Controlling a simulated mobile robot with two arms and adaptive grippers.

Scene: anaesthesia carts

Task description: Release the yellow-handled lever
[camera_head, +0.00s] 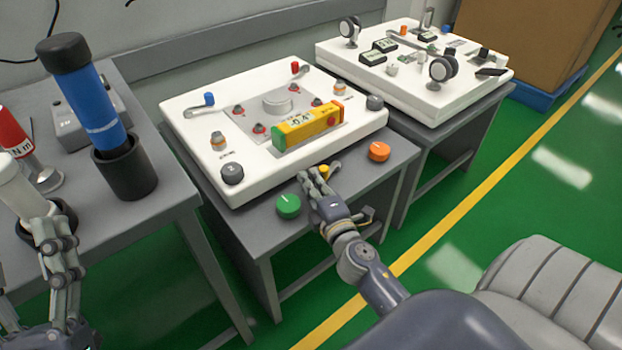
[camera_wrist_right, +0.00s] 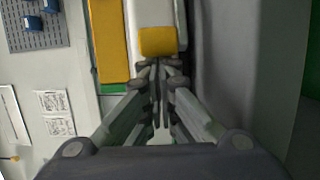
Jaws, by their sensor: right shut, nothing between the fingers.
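The yellow lever handle (camera_head: 323,170) shows as a small yellow piece at the front edge of the middle cart, beside the fingertips of my right gripper (camera_head: 315,178). In the right wrist view the yellow handle (camera_wrist_right: 158,41) is a block just ahead of the closed fingertips (camera_wrist_right: 158,66). My right gripper is shut and empty; whether it touches the handle I cannot tell. The rest of the lever is hidden. My left gripper (camera_head: 50,235) is at the lower left, by the left table, and its jaw opening is unclear.
A white panel (camera_head: 200,165) on the middle cart carries knobs and a yellow-green meter (camera_head: 308,127). A green button (camera_head: 288,206) and an orange button (camera_head: 379,151) flank my right gripper. A blue bottle (camera_head: 88,95) stands in a black holder (camera_head: 127,170) on the left table.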

